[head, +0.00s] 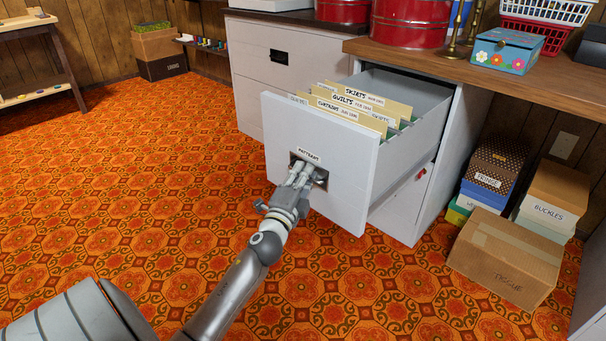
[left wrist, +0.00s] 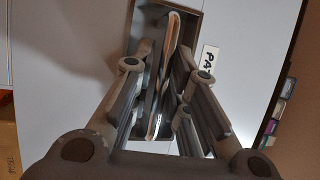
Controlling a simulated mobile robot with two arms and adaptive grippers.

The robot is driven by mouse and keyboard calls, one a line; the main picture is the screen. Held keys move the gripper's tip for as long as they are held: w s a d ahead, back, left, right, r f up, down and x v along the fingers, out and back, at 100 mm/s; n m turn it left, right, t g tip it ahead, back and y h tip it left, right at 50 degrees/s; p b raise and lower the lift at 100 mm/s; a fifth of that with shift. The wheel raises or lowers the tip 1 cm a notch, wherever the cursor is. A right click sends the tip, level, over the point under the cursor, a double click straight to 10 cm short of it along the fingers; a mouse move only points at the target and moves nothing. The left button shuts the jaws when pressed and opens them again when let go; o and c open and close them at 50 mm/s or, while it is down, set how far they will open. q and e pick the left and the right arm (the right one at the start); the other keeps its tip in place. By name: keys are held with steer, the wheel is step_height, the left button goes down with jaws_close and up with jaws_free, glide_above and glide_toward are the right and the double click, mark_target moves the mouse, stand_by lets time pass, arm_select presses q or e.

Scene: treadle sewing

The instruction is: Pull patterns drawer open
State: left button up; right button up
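The patterns drawer (head: 325,182) is a light grey file drawer, standing well out of its cabinet. Cream folders (head: 350,103) labelled "Skirts", "Quilts" and "Curtains" show inside it. A small label sits above the recessed handle (head: 320,178) on its front. My left gripper (head: 303,168) reaches into this recess, with its fingers closed around the handle bar. In the left wrist view the fingers (left wrist: 168,85) stand on both sides of the bar inside the dark recess, next to the label (left wrist: 209,60). The exact contact is partly hidden. My right gripper is not in view.
A second file cabinet (head: 255,88) stands to the left. Red tins (head: 410,22) and a floral box (head: 505,50) sit on the wooden top. Cardboard boxes (head: 505,258) are on the floor to the right. The orange patterned carpet (head: 150,170) is clear in front and left.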

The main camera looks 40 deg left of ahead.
arm_select(q)
steer(key=v, duration=1.2)
stand_by(0.5)
